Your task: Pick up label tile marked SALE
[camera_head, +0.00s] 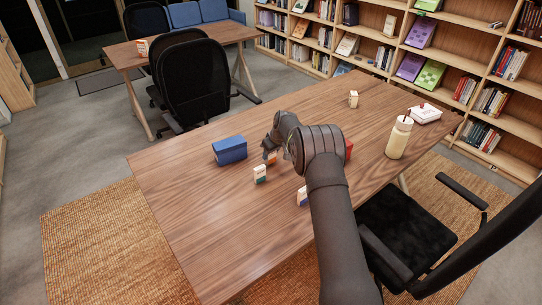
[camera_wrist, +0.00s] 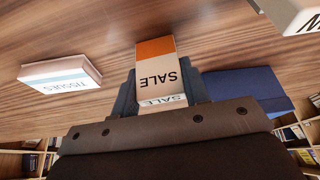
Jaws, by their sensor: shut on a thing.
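The label tile marked SALE (camera_wrist: 155,72) is cream with an orange end, and its lettering appears upside down in the wrist view. My gripper (camera_wrist: 163,88) is shut on it, with one dark finger at each side of the tile. In the head view my gripper (camera_head: 271,153) is low over the wooden table, beside the blue box, and a small orange part of the tile shows there. The rest of the tile is hidden by my gripper. I cannot tell whether the tile touches the table.
A tile marked TISSUES (camera_wrist: 62,77) and a blue box (camera_head: 230,149) are close by. A cream-and-green tile (camera_head: 260,174) and another tile (camera_head: 302,197) stand nearer the front. The table's left front is clear.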

